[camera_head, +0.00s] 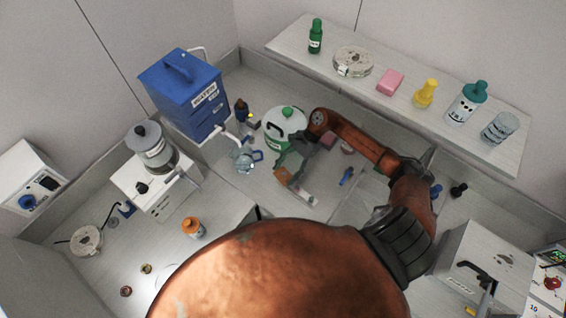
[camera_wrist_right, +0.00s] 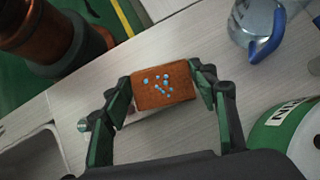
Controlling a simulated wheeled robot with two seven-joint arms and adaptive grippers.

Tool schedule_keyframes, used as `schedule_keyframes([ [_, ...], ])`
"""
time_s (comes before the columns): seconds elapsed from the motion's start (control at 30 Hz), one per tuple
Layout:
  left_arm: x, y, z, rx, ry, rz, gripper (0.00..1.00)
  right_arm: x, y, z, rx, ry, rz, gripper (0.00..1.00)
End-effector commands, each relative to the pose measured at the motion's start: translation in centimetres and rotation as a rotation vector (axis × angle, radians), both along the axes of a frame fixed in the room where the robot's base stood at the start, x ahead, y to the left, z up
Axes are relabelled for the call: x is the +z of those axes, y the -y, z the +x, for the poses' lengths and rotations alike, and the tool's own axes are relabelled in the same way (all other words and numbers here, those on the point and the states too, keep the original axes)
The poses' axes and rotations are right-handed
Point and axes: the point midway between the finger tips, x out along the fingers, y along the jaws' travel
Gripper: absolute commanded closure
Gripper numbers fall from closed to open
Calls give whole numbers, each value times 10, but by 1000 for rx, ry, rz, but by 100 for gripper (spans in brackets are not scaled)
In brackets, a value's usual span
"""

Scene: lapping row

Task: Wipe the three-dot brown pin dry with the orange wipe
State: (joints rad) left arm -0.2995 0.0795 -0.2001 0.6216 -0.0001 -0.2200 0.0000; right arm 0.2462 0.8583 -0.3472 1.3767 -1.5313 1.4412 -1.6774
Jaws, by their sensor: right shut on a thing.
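My right gripper (camera_head: 287,164) is shut on an orange-brown block with several blue droplet-like spots on its face. The block (camera_wrist_right: 164,85) sits between the two fingertips in the right wrist view and also shows in the head view (camera_head: 284,178). Its colour fits the orange wipe, but I cannot tell for certain. A pale tube-like thing (camera_head: 304,194) shows just beyond the block, partly hidden; I cannot tell whether they touch. I cannot make out a brown pin with three dots. My left gripper is not in view.
A white-and-green pot (camera_head: 285,124) and a clear jug with a blue handle (camera_head: 244,158) stand close to my right gripper. A small blue object (camera_head: 346,176) lies right of it. A blue box (camera_head: 186,95) stands behind left. A shelf (camera_head: 300,33) holds bottles.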

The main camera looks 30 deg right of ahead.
Motion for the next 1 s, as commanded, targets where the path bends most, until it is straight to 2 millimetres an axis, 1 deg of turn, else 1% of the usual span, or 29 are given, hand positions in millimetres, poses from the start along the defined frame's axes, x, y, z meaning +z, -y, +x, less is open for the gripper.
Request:
schedule_keyframes([
  [0.07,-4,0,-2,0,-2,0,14,-1,3,-1,1,-1,0,59],
  [0.13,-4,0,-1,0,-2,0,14,0,0,-1,-1,-1,0,59],
  [0.3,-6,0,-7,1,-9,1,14,-1,-1,-3,-11,-1,0,59],
  [0.57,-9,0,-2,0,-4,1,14,0,-8,-1,-12,-1,-1,59],
  [0.7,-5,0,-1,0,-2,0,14,6,-10,0,-9,-1,-1,59],
  [0.77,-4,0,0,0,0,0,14,17,-11,1,-3,3,-2,59],
  [1.0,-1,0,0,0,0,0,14,25,-12,1,-3,-1,0,59],
])
